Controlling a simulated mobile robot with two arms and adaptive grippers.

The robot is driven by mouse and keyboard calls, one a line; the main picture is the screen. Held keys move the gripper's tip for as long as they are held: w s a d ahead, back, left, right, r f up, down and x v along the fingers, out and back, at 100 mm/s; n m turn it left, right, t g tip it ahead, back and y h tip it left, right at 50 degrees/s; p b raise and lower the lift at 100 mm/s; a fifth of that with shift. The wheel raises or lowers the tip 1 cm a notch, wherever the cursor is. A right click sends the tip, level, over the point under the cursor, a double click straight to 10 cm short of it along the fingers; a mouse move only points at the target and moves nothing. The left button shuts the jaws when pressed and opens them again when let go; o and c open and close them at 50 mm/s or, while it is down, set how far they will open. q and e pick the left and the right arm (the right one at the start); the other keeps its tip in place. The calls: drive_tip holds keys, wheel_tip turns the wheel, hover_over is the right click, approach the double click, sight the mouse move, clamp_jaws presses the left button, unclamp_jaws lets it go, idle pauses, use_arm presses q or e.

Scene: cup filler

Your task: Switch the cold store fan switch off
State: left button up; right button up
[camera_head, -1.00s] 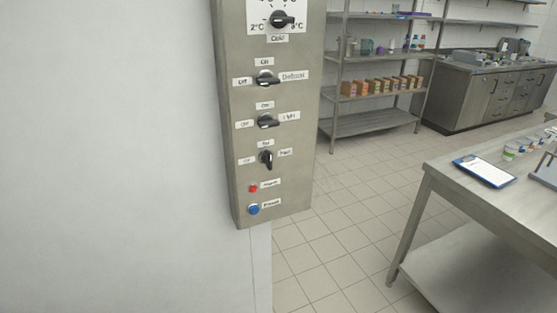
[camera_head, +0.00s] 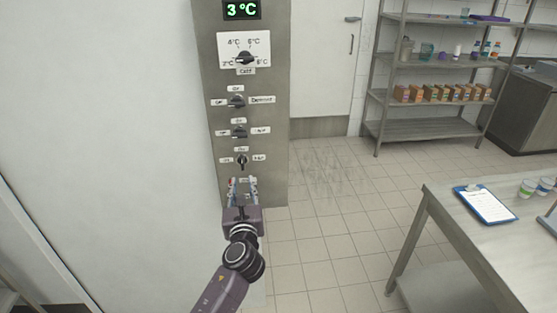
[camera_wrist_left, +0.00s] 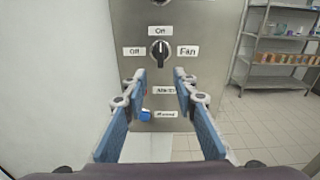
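The fan switch (camera_head: 242,161) is a black rotary knob on the grey control panel. In the left wrist view the knob (camera_wrist_left: 160,52) is upright, toward the "On" label (camera_wrist_left: 160,31), with "Off" (camera_wrist_left: 134,51) to its left and "Fan" (camera_wrist_left: 187,51) to its right. My left gripper (camera_head: 243,184) is just below the knob in the head view. In the left wrist view the gripper (camera_wrist_left: 160,83) is open and empty, its blue-padded fingers apart on either side below the knob. It appears not to touch the knob. My right gripper is not in view.
Above are the light knob (camera_head: 238,132), defrost knob (camera_head: 236,102) and temperature dial (camera_head: 244,58); the display (camera_head: 241,10) reads 3 °C. A blue button (camera_wrist_left: 146,115) sits low between the fingers. A steel table (camera_head: 455,215) stands right. The floor between is clear.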

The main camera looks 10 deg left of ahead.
sight(242, 162)
use_arm(q)
drive_tip(key=w, duration=0.2)
drive_tip(key=w+a+r, duration=0.1)
drive_tip(key=w, duration=0.1)
drive_tip(key=w+r, duration=0.1)
drive_tip(key=w, duration=0.1)
drive_tip(key=shift+a+r, duration=0.2)
drive_tip(key=shift+a, duration=0.05)
drive_tip(key=shift+x, duration=1)
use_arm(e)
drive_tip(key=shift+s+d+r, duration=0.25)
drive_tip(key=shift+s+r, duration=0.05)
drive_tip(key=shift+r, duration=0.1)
use_arm(q)
drive_tip(key=shift+c, duration=0.3)
clamp_jaws()
